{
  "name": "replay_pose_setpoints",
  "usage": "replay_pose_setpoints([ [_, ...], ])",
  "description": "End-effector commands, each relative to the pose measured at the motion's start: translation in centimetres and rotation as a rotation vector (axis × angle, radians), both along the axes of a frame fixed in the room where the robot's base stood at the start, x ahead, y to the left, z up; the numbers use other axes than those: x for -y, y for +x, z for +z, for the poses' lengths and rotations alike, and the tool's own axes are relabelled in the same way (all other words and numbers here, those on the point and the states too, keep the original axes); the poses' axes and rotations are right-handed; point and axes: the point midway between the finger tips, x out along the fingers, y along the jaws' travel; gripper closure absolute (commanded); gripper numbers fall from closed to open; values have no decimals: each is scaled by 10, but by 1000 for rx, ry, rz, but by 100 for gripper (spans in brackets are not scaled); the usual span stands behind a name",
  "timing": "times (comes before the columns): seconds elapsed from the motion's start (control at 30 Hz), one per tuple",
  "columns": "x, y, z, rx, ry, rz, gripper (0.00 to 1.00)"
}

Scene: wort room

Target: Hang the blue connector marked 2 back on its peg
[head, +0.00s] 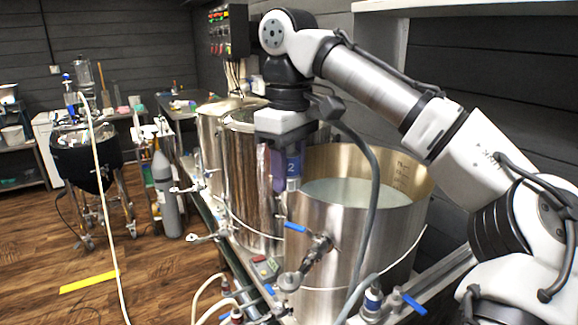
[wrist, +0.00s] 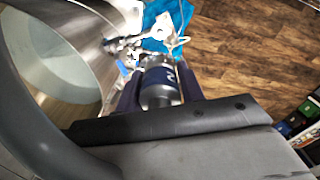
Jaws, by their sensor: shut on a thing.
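The blue connector marked 2 (head: 293,166) has a blue band with a pale "2" and a bare metal end pointing down.
The open kettle (head: 335,245) holds pale liquid and has a blue-handled valve (head: 318,243). A closed kettle (head: 250,150) stands left of it. Hoses and fittings, including a blue one (head: 373,298), crowd the front rail. A grey hose hangs beside my gripper.

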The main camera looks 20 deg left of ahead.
Motion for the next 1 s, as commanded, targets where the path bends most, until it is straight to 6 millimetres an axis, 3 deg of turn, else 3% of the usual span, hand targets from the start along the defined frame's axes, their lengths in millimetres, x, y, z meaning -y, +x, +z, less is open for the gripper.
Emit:
replay_pose_setpoints([
  [0.6,0,0,29,0,0,-1,93],
  [1.0,0,0,29,0,0,-1,93],
])
